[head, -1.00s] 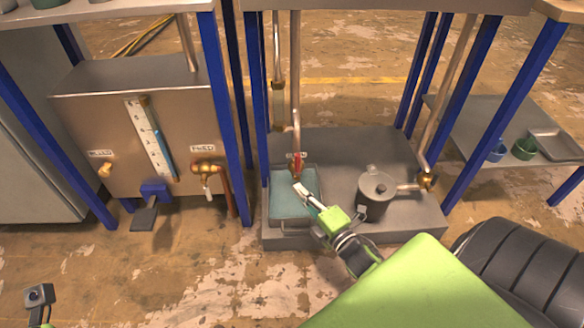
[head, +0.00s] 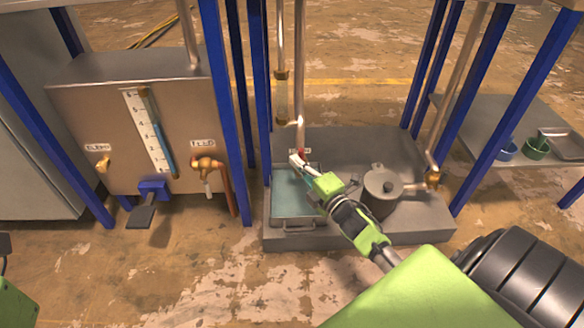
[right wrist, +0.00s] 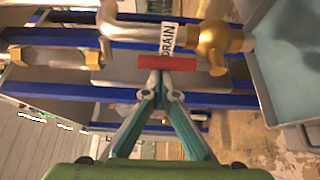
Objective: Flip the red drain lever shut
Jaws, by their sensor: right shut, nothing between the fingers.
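The red drain lever (head: 303,152) is on the thin vertical drain pipe, mostly hidden behind my right gripper in the head view. In the right wrist view the lever (right wrist: 181,63) lies roughly along the pipe line, beside a brass valve body (right wrist: 212,44) and a "DRAIN" label (right wrist: 168,41). My right gripper (head: 296,159) is shut and empty, its tips right at the lever. In the right wrist view its fingertips (right wrist: 160,76) meet at the lever's edge; I cannot tell whether they touch it. My left gripper is not in view.
A teal-lined tray (head: 287,220) stands below the drain on a grey platform (head: 420,222). A lidded metal pot (head: 382,188) is close right of my right gripper. Blue posts (head: 226,110) flank the pipes. A steel tank with a gauge (head: 85,130) stands left.

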